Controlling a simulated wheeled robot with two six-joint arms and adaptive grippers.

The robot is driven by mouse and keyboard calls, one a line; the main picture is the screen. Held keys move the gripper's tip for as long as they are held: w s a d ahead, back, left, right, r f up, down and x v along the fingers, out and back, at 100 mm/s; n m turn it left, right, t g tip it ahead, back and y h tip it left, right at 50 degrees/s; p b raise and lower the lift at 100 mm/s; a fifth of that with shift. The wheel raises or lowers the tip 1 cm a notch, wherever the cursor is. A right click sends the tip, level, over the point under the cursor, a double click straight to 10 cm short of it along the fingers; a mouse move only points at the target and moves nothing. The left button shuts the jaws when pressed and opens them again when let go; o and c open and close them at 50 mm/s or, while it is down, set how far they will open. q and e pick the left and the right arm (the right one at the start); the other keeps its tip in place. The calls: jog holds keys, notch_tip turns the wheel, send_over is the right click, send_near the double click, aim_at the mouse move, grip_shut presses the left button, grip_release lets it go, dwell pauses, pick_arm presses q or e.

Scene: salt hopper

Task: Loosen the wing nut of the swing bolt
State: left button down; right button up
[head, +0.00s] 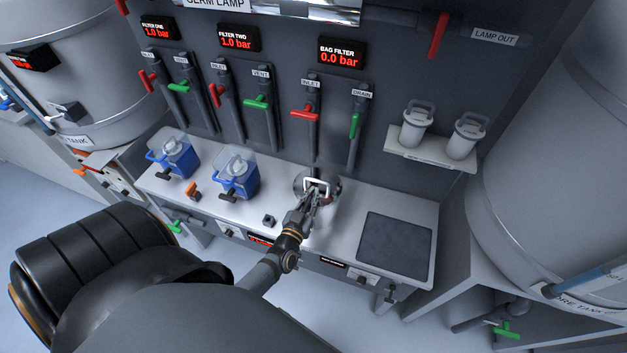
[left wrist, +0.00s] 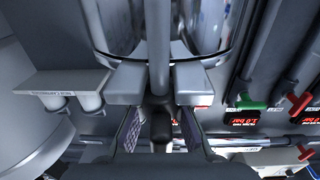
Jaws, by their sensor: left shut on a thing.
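My left gripper (head: 309,199) reaches in from below to a round steel housing (head: 332,184) on the bench, under the bag filter pipes. A white square handle (head: 318,183) stands on the housing just beyond the fingers. In the left wrist view the fingers of my left gripper (left wrist: 160,128) are closed in on a small dark piece (left wrist: 160,127) in line with a grey rod (left wrist: 158,45). It appears to be the wing nut of the swing bolt, but its wings are hidden. The shiny steel housing wall fills the top of that view. My right gripper is out of view.
Two blue-filled jugs (head: 238,178) stand on the bench to the left. A dark square plate (head: 395,244) lies flat at the right. Bag filter pipes with a red handle (head: 305,114) and a green handle (head: 355,125) rise behind. White canisters (head: 417,124) sit on a shelf.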

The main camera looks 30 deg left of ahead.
pick_arm(q)
jog(key=shift+y, duration=0.3)
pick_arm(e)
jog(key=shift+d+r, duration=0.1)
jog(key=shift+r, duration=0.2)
pick_arm(q)
jog(key=c, duration=1.4)
grip_release()
jog(key=shift+o, duration=0.2)
jog(key=v, duration=1.2)
jog(key=shift+a, duration=0.1)
